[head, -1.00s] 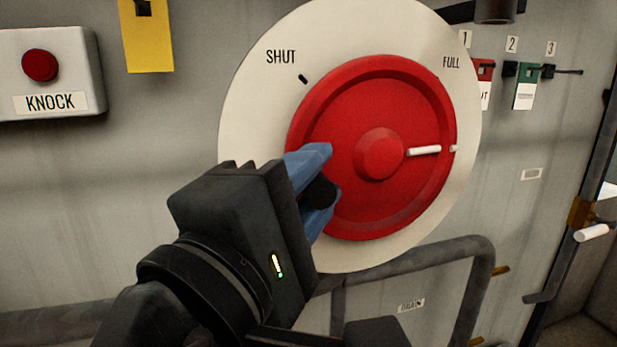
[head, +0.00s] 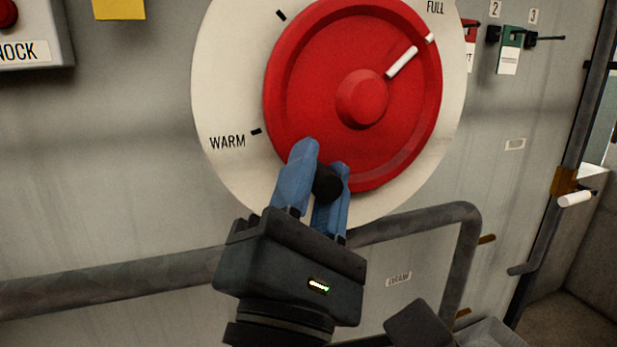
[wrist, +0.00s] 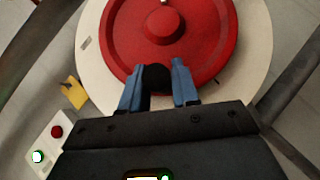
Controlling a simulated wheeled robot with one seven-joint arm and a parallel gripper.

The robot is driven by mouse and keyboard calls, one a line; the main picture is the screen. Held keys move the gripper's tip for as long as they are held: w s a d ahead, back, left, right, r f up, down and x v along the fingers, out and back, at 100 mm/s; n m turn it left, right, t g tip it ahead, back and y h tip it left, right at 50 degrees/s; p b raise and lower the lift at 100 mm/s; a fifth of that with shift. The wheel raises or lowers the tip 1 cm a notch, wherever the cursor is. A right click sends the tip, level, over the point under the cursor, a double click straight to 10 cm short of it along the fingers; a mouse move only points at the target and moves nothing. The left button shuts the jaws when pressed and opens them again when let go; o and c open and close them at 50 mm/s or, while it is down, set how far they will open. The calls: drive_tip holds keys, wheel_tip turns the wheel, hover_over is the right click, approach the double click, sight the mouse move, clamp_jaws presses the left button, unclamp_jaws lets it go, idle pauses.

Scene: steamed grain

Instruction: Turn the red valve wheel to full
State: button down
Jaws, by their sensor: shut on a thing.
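The red valve wheel (head: 310,60) is mounted on a round cream dial plate (head: 225,90). Its white pointer bar (head: 402,62) slants to the upper right, toward a spot just below the word FULL (head: 435,7). The WARM label (head: 227,142) is at the dial's left. My gripper (head: 322,160) reaches up from below, its blue fingers shut on the black knob (head: 327,186) at the wheel's lower edge. The wrist view also shows the knob (wrist: 156,78) between the fingers, against the wheel (wrist: 190,30).
A grey pipe (head: 420,220) runs below the dial and bends down at right. A knock box (head: 30,45) and yellow tag (head: 119,8) are at upper left. Numbered tags (head: 510,55) hang at right. A white-handled lever (head: 574,198) is at far right.

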drive_tip(key=shift+w+d+f, duration=0.1)
drive_tip(key=shift+d+f, duration=0.1)
drive_tip(key=shift+d, duration=0.15)
drive_tip(key=c, duration=0.9)
unclamp_jaws()
drive_tip(key=shift+c, duration=0.2)
drive_tip(key=b+v, duration=0.2)
drive_tip(key=v, duration=0.5)
drive_tip(key=shift+s+f, duration=0.15)
drive_tip(key=shift+s, duration=0.2)
drive_tip(key=shift+a+f, duration=0.1)
